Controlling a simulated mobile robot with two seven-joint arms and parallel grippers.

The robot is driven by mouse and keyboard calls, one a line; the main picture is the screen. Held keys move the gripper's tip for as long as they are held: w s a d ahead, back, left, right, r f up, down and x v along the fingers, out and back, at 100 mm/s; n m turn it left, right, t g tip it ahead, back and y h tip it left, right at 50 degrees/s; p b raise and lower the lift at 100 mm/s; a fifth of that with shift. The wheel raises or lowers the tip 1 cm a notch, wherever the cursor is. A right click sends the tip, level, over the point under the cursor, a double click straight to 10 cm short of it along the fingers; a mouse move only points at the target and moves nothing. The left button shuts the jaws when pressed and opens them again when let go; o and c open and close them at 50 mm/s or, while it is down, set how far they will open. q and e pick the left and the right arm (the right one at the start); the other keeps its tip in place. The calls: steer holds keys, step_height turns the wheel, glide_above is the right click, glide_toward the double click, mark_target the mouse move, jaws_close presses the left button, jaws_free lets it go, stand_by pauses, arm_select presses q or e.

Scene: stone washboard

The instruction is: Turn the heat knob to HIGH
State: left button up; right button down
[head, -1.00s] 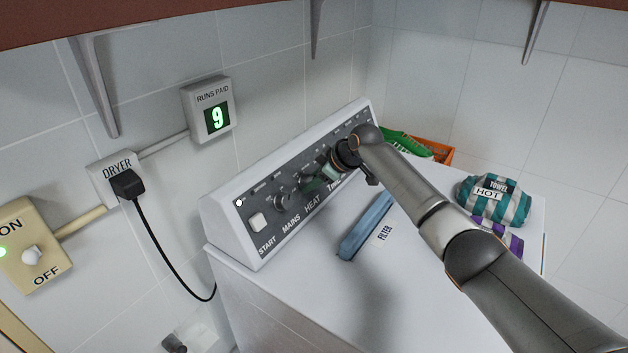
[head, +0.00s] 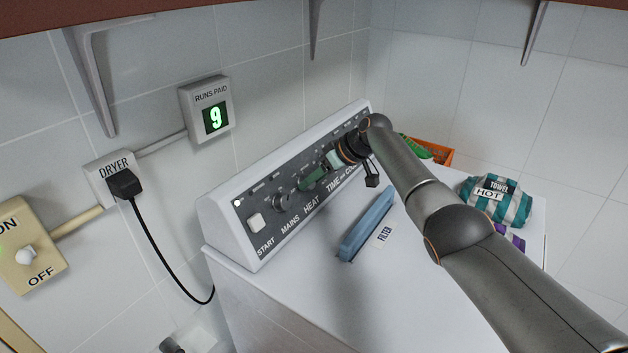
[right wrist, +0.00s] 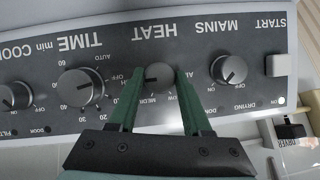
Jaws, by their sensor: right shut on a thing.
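The HEAT knob (right wrist: 159,76) is a round grey knob on the dryer's dark control panel, seen upside down in the right wrist view. My right gripper (right wrist: 160,82) has its two green fingers on opposite sides of it, shut on it. The knob's pale mark seems to point to the picture's lower left, toward MEDIUM and the lettering beside the left finger. That lettering is partly covered, so the exact setting is unclear. In the head view my right gripper (head: 312,180) reaches the panel above the HEAT label and hides the knob. My left gripper is not in view.
The MAINS knob (right wrist: 229,70) and TIME knob (right wrist: 82,87) flank the HEAT knob. A START button (head: 256,222) is at the panel's left end. A blue filter handle (head: 367,224) and a rolled towel (head: 496,200) are on the dryer top. An orange crate (head: 437,152) stands behind.

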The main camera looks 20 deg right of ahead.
steer(key=shift+s+f, duration=0.1)
steer(key=shift+f, duration=0.05)
steer(key=shift+c, duration=1.7)
jaws_free()
steer(key=shift+r, duration=0.25)
steer(key=v, duration=1.2)
steer(key=shift+b, duration=0.45)
steer(key=shift+d, duration=0.15)
steer(key=shift+s, duration=0.1)
